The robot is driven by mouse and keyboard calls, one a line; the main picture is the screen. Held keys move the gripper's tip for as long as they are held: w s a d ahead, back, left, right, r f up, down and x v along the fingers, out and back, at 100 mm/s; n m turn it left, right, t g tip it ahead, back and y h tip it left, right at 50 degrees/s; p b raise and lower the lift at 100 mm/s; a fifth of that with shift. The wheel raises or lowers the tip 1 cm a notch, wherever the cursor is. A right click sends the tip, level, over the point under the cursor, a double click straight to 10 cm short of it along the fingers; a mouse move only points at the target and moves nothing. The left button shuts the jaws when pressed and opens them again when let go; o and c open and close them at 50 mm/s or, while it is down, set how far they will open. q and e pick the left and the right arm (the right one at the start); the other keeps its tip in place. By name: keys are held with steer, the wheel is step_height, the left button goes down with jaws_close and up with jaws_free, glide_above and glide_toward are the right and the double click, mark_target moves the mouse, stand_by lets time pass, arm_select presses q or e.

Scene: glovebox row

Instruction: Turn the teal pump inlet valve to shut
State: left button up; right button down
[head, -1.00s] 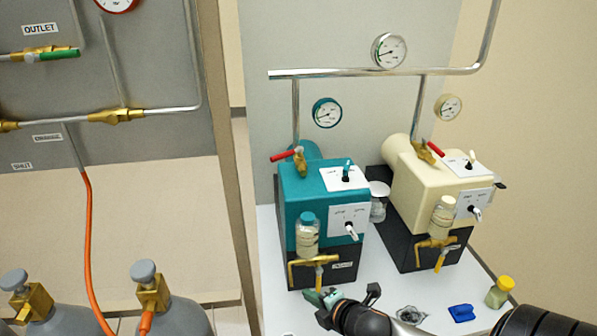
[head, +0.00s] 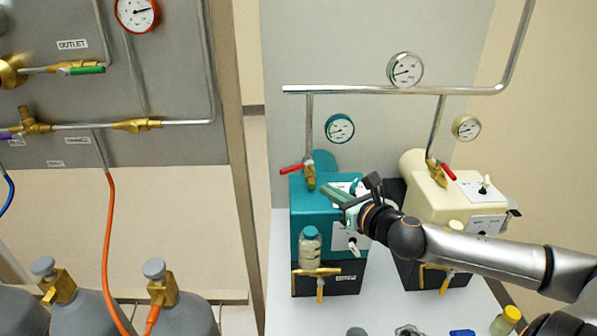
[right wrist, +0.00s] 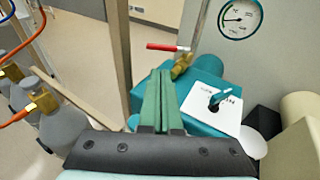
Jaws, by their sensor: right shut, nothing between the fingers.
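The teal pump (head: 322,212) stands on the white bench, with a brass inlet valve (head: 310,177) on its top under a vertical pipe. The valve's red lever (head: 291,169) points left, crosswise to the pipe. The right wrist view shows the brass valve (right wrist: 181,67) and red lever (right wrist: 168,47) just beyond the fingertips. My right gripper (head: 328,191) is shut and empty over the pump's top, apart from the lever, to the right of and nearer than the valve. Its green fingers (right wrist: 161,76) lie together. It hides part of the pump's top switch plate. My left gripper is not in view.
A cream pump (head: 450,203) with its own red-levered valve stands to the right. A teal-rimmed gauge (head: 340,128) hangs above the teal pump. A sample bottle (head: 310,250) is on the teal pump's front. Gas cylinders (head: 183,318) stand at lower left.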

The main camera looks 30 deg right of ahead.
mark_target(291, 170)
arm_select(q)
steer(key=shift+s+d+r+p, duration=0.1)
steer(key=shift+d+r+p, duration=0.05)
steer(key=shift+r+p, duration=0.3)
arm_select(e)
steer(key=w+f, duration=0.1)
steer(key=w, duration=0.3)
steer(key=w+f, duration=0.1)
steer(key=w, duration=0.8)
steer(key=shift+w+d+f, duration=0.15)
steer(key=shift+w+f, duration=0.05)
steer(key=shift+f, duration=0.2)
